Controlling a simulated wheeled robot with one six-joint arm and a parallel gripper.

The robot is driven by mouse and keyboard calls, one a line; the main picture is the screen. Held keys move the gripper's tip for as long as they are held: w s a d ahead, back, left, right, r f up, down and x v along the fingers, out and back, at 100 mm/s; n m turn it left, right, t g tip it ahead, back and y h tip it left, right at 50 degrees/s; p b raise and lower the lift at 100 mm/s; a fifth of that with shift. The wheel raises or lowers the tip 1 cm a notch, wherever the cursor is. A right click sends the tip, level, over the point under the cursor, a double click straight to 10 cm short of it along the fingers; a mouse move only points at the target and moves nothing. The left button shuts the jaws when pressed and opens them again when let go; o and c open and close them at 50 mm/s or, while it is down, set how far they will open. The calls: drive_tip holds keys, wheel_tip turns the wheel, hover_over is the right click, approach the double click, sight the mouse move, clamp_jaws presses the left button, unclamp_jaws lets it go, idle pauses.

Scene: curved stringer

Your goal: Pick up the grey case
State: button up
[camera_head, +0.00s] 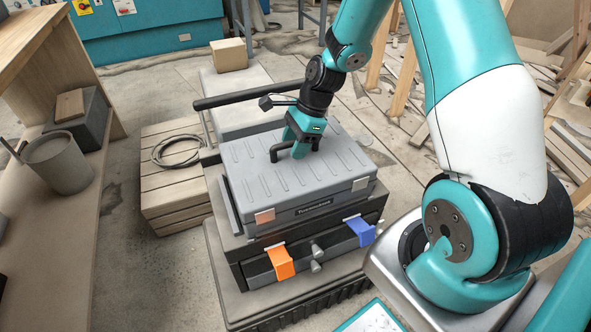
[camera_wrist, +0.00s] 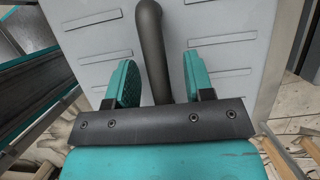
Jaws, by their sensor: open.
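The grey case (camera_head: 325,180) lies flat with its ribbed lid up and its latches toward the front, on top of a dark drawer box. A dark handle (camera_wrist: 153,45) rises from its lid. My gripper (camera_head: 292,152) is over the lid at the handle, pointing down. In the wrist view my gripper (camera_wrist: 159,82) is open, with one teal finger on each side of the handle. The handle bar runs between the fingers, and a gap shows on both sides of it. The lid (camera_wrist: 228,60) shows behind the fingers.
The dark drawer box (camera_head: 312,255) has an orange tag (camera_head: 281,264) and a blue tag (camera_head: 360,231). A black rail (camera_head: 245,95) stands behind the case. A wooden crate with a coiled cable (camera_head: 178,151) is at left, near a bench with a grey bucket (camera_head: 58,163).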

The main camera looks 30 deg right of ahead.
drive_tip(key=shift+f, duration=0.2)
idle(0.3)
clamp_jaws()
drive_tip(key=shift+r, duration=0.1)
idle(1.2)
